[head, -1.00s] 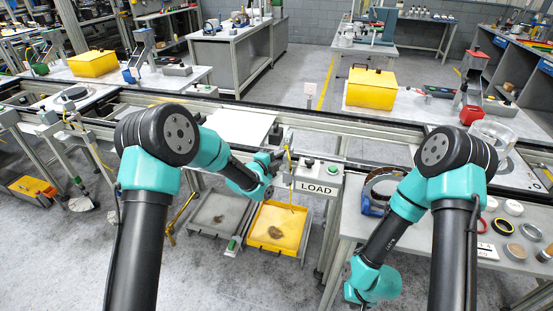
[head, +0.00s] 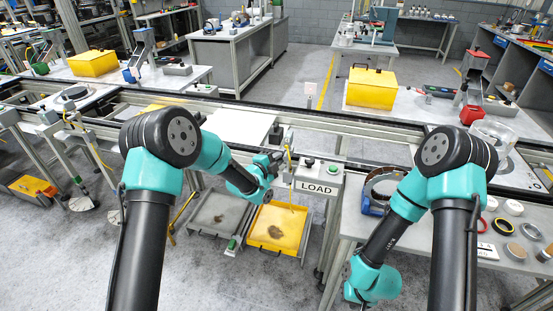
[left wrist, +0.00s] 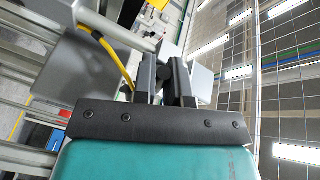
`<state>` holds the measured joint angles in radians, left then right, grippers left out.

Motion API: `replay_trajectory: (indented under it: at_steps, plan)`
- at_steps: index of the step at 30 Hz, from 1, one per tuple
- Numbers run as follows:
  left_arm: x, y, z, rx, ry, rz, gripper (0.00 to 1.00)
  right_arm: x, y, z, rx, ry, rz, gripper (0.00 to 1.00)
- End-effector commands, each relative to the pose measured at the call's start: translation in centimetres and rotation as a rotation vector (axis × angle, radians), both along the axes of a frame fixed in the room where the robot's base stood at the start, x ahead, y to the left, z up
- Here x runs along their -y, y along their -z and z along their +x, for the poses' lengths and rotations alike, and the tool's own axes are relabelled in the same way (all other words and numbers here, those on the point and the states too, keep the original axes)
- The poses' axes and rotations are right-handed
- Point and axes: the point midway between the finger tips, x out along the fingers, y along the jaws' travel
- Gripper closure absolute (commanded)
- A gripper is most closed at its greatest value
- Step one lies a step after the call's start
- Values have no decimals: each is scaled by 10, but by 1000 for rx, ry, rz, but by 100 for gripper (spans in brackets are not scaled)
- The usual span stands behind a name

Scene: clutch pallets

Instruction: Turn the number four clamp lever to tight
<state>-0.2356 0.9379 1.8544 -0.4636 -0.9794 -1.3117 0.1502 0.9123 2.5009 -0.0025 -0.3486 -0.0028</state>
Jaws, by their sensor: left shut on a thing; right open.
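My left gripper (head: 275,158) is at the front rail of the conveyor, just left of the LOAD box. In the left wrist view its two dark fingers (left wrist: 166,77) are shut on a small black part, apparently the clamp lever (left wrist: 154,73), mostly hidden between them. I cannot read a number on it, nor tell its angle. A grey block (left wrist: 202,82) shows right beside the fingers, and a yellow cable (left wrist: 104,47) curves to their left. My right arm hangs at the lower right of the head view; its fingers are not visible.
The LOAD box (head: 317,188) with buttons stands close to the right of my left gripper. A white plate (head: 240,127) lies on the conveyor behind it. A grey tray (head: 219,215) and a yellow tray (head: 277,228) lie below. A side table (head: 345,225) holds rings and discs.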

Motion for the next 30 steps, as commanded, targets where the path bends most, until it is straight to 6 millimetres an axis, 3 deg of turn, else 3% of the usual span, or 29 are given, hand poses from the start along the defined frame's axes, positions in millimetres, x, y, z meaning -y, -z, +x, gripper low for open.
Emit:
replay_trajectory:
  at_steps: [30]
  plan:
    - [25, 21, -7, -249, 8, -877, 100, 0, 0, 0, 0, 0, 0, 57]
